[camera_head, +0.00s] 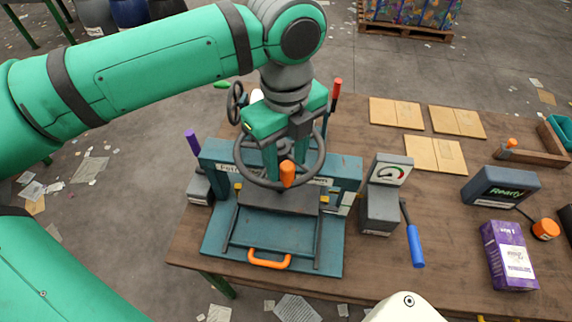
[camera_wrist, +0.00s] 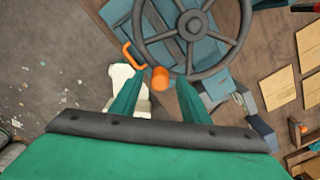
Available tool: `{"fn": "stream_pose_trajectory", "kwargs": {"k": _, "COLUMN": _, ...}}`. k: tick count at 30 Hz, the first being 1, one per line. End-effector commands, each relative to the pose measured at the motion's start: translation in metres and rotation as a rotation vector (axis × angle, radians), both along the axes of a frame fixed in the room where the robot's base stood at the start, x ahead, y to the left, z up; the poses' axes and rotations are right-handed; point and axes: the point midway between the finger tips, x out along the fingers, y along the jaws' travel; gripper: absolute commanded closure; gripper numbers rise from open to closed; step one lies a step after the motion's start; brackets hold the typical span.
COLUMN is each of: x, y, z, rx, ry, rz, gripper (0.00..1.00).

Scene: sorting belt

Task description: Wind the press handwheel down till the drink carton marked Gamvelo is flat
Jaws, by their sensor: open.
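The teal press (camera_head: 215,235) stands on the bench with a dark grey handwheel (camera_head: 242,171) on top. The wheel carries an orange knob (camera_head: 287,174), nearest the camera. My gripper (camera_head: 285,158) is open above the wheel, pointing down. In the wrist view, my open fingers (camera_wrist: 159,85) are on either side of the orange knob (camera_wrist: 160,78), with the wheel (camera_wrist: 190,70) beyond; whether they touch it I cannot tell. A purple carton (camera_head: 507,255) with a white label lies at right; its name is unreadable. No carton shows clearly inside the press.
A grey lever box with a dial (camera_head: 388,172) and a blue-handled lever (camera_head: 415,247) stands right of the press. A "Ready" display (camera_head: 503,186) and cardboard sheets (camera_head: 396,112) lie farther right. The press's front has an orange handle (camera_head: 269,262).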

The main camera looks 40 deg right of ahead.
Motion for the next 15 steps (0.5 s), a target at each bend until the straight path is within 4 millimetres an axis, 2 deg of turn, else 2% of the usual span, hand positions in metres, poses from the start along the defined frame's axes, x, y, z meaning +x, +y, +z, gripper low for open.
{"fn": "stream_pose_trajectory", "kwargs": {"k": 6, "x": 0.000, "y": 0.000, "z": -0.021, "rx": 0.000, "ry": 0.000, "rz": 0.000, "gripper": 0.58}}
{"fn": "stream_pose_trajectory", "kwargs": {"k": 15, "x": 0.000, "y": 0.001, "z": -0.026, "rx": 0.000, "ry": 0.000, "rz": 0.002, "gripper": 0.58}}
